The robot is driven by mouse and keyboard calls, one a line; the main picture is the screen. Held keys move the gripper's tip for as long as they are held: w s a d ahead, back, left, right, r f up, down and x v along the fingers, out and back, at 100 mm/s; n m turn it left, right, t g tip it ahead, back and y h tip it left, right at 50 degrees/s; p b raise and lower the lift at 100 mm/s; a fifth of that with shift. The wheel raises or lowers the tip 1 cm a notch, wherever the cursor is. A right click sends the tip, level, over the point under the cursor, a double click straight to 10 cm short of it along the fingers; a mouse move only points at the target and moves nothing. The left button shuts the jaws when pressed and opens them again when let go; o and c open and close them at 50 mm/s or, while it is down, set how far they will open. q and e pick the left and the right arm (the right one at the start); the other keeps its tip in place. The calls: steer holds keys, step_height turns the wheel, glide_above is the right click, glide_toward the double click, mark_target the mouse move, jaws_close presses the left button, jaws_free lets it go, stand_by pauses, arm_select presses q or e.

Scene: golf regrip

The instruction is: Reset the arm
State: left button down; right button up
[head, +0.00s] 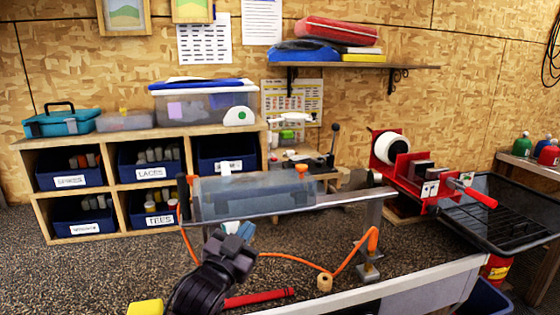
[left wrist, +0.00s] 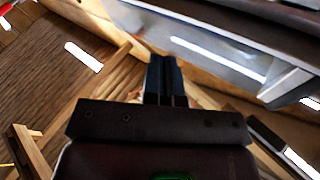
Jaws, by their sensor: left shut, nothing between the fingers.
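My left arm comes in at the bottom of the head view, and its black gripper (head: 238,229) points up and away over the workbench area. In the left wrist view the two dark fingers of the left gripper (left wrist: 166,65) are together with nothing between them. The fingers appear apart from the bench items around them. My right gripper is in neither view.
A clear-fronted trough (head: 250,198) stands just beyond the gripper. An orange hose (head: 295,260) loops at its right. A red tube (head: 258,298) and a yellow block (head: 145,307) lie nearby. A red vise (head: 425,185) and a black tray (head: 510,215) are at the right.

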arm_select(q)
steer(key=s+a+f+n+g+y, duration=0.1)
steer(key=s+a+f+n+y, duration=0.1)
steer(key=s+a+f, duration=0.4)
steer(key=s+a+f+n+g+y, duration=0.15)
steer(key=a+f, duration=0.25)
steer(key=f, duration=0.4)
steer(key=s+a+f+n+g+y, duration=0.1)
steer(key=s+a+f+n+y, duration=0.25)
steer(key=a+f, duration=0.2)
steer(key=s+a+f+g+y, duration=0.1)
steer(key=s+a+f+g, duration=0.2)
steer(key=s+f, duration=1.1)
steer(key=s+a, duration=0.2)
steer(key=s, duration=0.1)
steer(key=shift+s+n, duration=0.3)
steer(key=shift+n, duration=0.1)
